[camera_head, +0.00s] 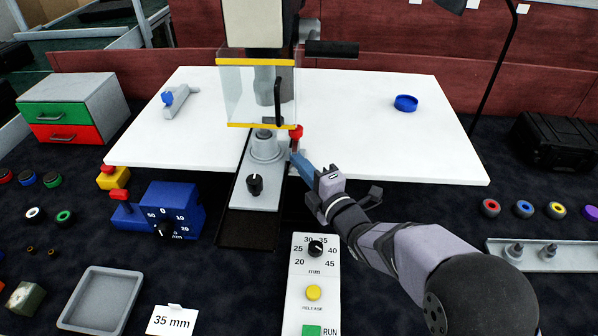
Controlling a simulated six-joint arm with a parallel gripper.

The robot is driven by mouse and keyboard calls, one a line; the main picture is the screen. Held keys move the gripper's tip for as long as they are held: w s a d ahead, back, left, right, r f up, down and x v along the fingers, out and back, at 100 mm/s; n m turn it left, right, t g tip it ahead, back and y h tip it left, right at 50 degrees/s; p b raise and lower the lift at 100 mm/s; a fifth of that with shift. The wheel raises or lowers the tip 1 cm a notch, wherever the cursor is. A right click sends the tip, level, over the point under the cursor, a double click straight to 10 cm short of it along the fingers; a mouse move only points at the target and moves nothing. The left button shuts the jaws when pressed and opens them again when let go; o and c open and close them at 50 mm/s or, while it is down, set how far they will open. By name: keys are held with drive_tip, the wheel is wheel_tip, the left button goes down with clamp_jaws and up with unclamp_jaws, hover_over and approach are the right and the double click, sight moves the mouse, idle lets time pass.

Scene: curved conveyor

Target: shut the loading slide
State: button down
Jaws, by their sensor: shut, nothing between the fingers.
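The loading slide (240,196) is a grey plate in a dark channel, reaching forward from under the press past the front edge of the white table. It carries a round grey fixture (265,150) and a black knob (254,184).
A clear guard (258,95) with yellow edges hangs above the slide's rear. A control panel (301,270) with a dial and buttons stands in front. A blue gauge block (165,210) is at left.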

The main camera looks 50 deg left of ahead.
drive_tip(key=shift+w+a+b, duration=0.3)
drive_tip(key=shift+w+a, duration=0.55)
drive_tip(key=shift+w, duration=0.05)
drive_tip(key=shift+s+d+f+b, duration=0.1)
drive_tip(key=shift+s+d+b, duration=0.4)
drive_tip(key=shift+s, duration=0.2)
drive_tip(key=s+d+b, duration=0.3)
drive_tip(key=d, duration=0.8)
drive_tip(key=shift+s+b, duration=0.35)
